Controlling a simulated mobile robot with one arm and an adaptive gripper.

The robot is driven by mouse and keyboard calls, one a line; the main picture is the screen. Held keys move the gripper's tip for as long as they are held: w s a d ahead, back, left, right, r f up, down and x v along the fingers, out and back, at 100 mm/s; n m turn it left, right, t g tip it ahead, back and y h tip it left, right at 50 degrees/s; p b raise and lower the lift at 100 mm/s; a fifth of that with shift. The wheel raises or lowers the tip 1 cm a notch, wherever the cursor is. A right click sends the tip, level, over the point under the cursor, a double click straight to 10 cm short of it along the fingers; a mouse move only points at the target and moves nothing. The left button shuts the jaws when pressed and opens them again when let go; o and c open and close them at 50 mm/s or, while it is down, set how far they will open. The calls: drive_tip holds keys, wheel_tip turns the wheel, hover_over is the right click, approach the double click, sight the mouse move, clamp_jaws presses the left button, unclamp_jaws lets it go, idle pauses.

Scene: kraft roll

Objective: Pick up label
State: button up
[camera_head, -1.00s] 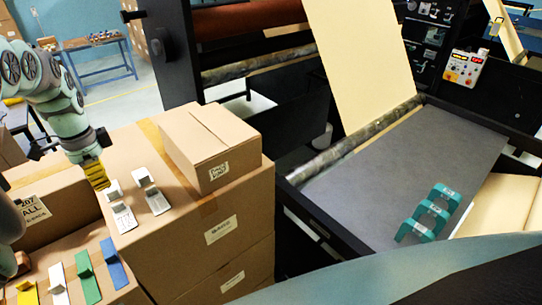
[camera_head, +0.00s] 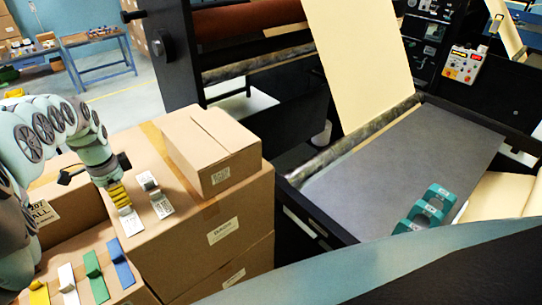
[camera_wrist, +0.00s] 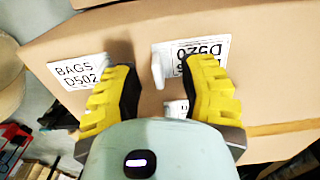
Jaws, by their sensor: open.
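Two white printed labels with upright tabs lie on top of the big cardboard box: a left label (camera_head: 131,223) and a right label (camera_head: 161,206). My gripper (camera_head: 120,202) is over the left label and hides its upper part. In the wrist view my gripper (camera_wrist: 160,108) has its yellow fingers spread wide. A label reading D520 upside down (camera_wrist: 192,50) shows ahead, with a pale upright tab (camera_wrist: 157,71) between the fingers. Whether the fingers touch the label, I cannot tell.
A closed carton (camera_head: 210,150) stands on the big box (camera_head: 215,210), right of the labels. Yellow, white, green and blue tabbed pieces (camera_head: 95,276) lie on a lower box at the front left. Another printed label (camera_wrist: 78,72) shows left in the wrist view.

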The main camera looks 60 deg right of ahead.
drive_tip(key=shift+f, duration=0.35)
drive_tip(key=shift+a, duration=0.1)
clamp_jaws()
idle(0.3)
